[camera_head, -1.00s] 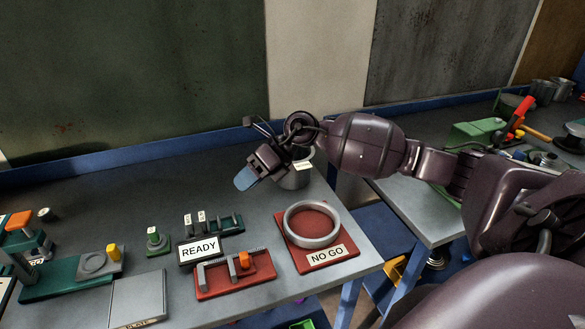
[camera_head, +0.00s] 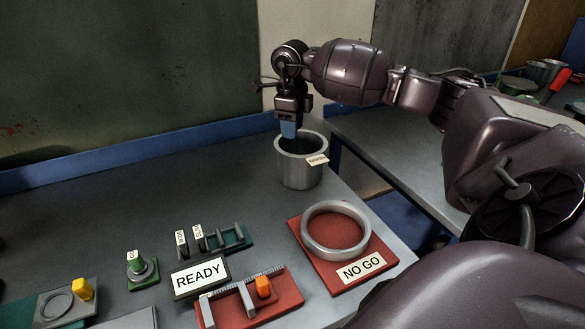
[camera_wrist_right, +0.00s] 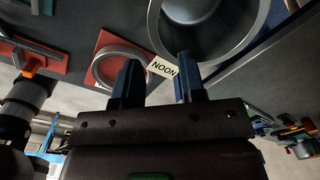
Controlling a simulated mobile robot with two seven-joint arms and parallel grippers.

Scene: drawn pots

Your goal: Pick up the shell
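The shell appears to be the hollow grey metal cylinder (camera_head: 300,174), standing upright on the grey bench with a small tag (camera_head: 317,160) at its rim. In the right wrist view its open mouth (camera_wrist_right: 153,28) is large and close, and the tag reads NOON (camera_wrist_right: 163,67). My right gripper (camera_head: 289,131) points down just above the cylinder's back-left rim. In the wrist view its blue fingers (camera_wrist_right: 158,75) are apart with nothing gripped. I cannot tell whether a fingertip touches the rim. My left gripper is out of view.
A red NO GO plate (camera_head: 312,255) with a grey ring (camera_head: 365,232) lies in front of the cylinder. Bench left of the cylinder is clear.

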